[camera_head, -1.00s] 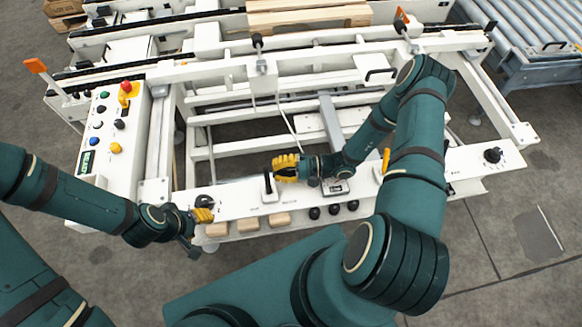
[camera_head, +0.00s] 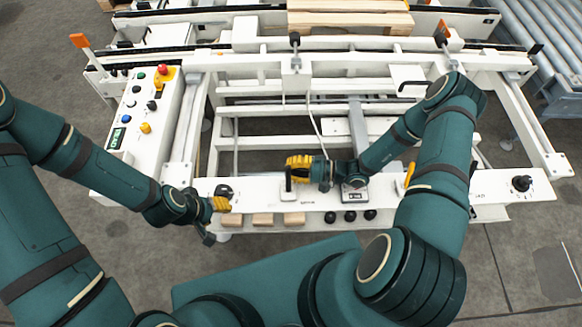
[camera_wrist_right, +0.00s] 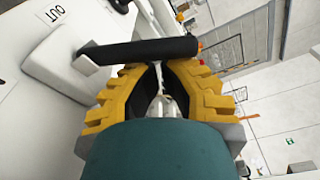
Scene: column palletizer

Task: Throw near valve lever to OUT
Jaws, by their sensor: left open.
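The black valve lever (camera_head: 288,179) stands on a white base on the front panel (camera_head: 345,205). In the right wrist view the lever's black bar (camera_wrist_right: 150,49) runs across just in front of my fingertips, and an OUT label (camera_wrist_right: 54,14) shows at upper left. My right gripper (camera_head: 292,166) is at the lever's upper right in the head view; its yellow fingers look drawn together, with the bar outside them. Contact with the bar cannot be told. My left gripper (camera_head: 223,204) is open at the panel's left end, close by a black knob (camera_head: 222,190).
Several wooden blocks (camera_head: 263,219) and black knobs (camera_head: 350,216) line the panel's front edge. A yellow handle (camera_head: 409,175) stands right of my right forearm. A button box (camera_head: 143,112) is at left. White frame rails (camera_head: 270,88) lie behind the panel.

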